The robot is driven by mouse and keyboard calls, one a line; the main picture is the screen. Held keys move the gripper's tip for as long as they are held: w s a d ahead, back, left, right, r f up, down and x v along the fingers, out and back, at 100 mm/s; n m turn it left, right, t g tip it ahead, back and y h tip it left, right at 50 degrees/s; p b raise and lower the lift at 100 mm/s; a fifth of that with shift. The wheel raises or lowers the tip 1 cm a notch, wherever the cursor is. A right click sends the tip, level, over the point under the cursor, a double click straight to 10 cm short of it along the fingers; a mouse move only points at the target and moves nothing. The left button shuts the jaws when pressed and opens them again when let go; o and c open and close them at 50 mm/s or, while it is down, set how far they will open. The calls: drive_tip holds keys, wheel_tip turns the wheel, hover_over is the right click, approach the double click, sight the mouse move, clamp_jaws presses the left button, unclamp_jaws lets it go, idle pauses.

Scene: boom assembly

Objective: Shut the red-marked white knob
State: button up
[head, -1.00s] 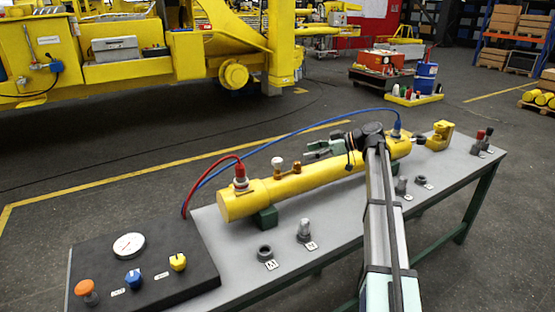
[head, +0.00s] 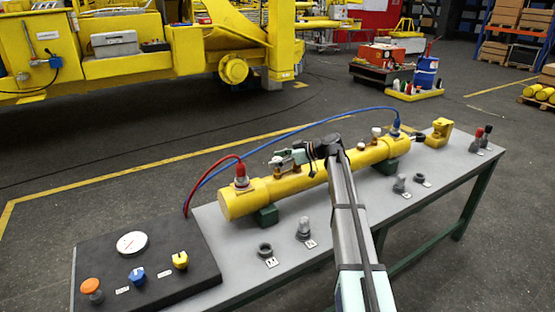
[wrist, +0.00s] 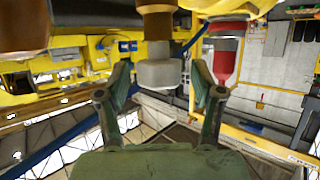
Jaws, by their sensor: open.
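A yellow cylinder (head: 323,177) lies along the grey bench. A white knob (head: 276,161) sits on its left part, near the red hose fitting (head: 241,175). In the wrist view this grey-white knob (wrist: 158,73) hangs from a brass stem (wrist: 157,25). I cannot make out a red mark on it. My gripper (wrist: 160,80) is open, with one finger on each side of the knob and a small gap on both sides. In the head view my gripper (head: 283,159) points left at the knob and partly covers its surroundings. A second white knob (head: 376,131) is farther right on the cylinder.
The red fitting (wrist: 226,50) is close beside my right-hand finger in the wrist view. A blue hose (head: 290,124) arches behind the cylinder. A black control panel (head: 200,272) is at front left. Loose caps (head: 265,249) and fittings (head: 304,229) stand along the front.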

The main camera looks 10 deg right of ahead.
drive_tip(key=c, duration=1.1)
drive_tip(key=shift+c, duration=0.2)
